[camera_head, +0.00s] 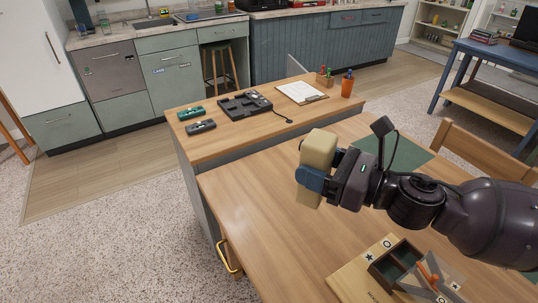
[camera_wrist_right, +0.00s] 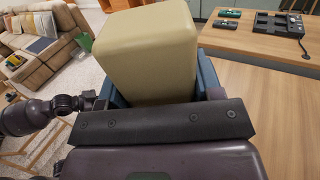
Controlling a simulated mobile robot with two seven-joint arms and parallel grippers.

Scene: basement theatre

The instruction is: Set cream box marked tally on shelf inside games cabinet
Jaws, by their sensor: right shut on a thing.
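My right gripper (camera_head: 316,183) is shut on a cream box (camera_head: 319,150), holding it above the wooden table. In the right wrist view the cream box (camera_wrist_right: 150,50) stands up between the blue finger pads. The faces I see are plain; no tally mark shows. Part of my left arm (camera_wrist_right: 35,116) shows at the left of the right wrist view, but its fingers cannot be made out. I cannot pick out a games cabinet or its shelf for certain in either view.
Below the box is a wooden table (camera_head: 260,220), mostly bare at left. A compartment tray (camera_head: 395,262) on a board lies at its front right. A desk (camera_head: 225,130) behind holds controllers, a black tray, a clipboard (camera_head: 302,92) and an orange cup (camera_head: 347,87). A chair (camera_head: 480,155) is at right.

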